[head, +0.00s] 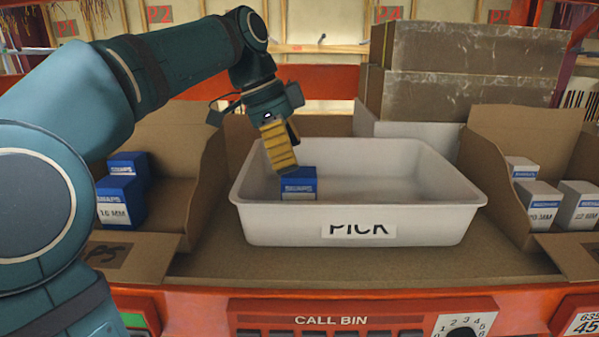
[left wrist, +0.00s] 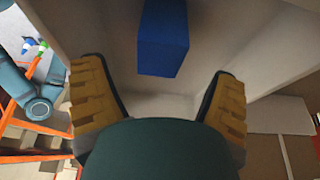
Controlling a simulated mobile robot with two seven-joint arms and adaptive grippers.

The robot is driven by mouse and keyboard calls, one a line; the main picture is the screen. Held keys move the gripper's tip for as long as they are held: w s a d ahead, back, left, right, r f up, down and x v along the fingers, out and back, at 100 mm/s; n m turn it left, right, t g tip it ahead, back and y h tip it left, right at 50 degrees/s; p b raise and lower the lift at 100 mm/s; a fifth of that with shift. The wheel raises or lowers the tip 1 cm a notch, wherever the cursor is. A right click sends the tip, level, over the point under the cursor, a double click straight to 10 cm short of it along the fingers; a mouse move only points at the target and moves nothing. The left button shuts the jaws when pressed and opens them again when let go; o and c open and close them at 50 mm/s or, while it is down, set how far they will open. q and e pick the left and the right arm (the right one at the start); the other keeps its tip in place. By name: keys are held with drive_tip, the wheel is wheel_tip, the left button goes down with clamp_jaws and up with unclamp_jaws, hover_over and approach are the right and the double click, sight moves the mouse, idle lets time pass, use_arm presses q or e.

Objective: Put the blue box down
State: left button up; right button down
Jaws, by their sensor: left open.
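The blue box (head: 299,184) is inside the white PICK tray (head: 440,222), toward its left side. My left gripper (head: 283,160) reaches into the tray from above, right at the box in the head view. In the left wrist view the gripper (left wrist: 160,110) has its yellow fingers spread wide, and the blue box (left wrist: 163,40) shows beyond them with nothing gripping it. The box's underside contact with the tray floor is hidden. My right gripper does not show.
An open cardboard carton at the left holds blue boxes (head: 121,200). A carton at the right holds grey-white boxes (head: 540,205). Large brown boxes (head: 465,70) are stacked behind the tray. The tray's middle and right are empty. A CALL BIN panel (head: 345,320) runs along the front.

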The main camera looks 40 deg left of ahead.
use_arm(q)
drive_tip(key=shift+p+v, duration=0.5)
drive_tip(key=shift+v, duration=2.3)
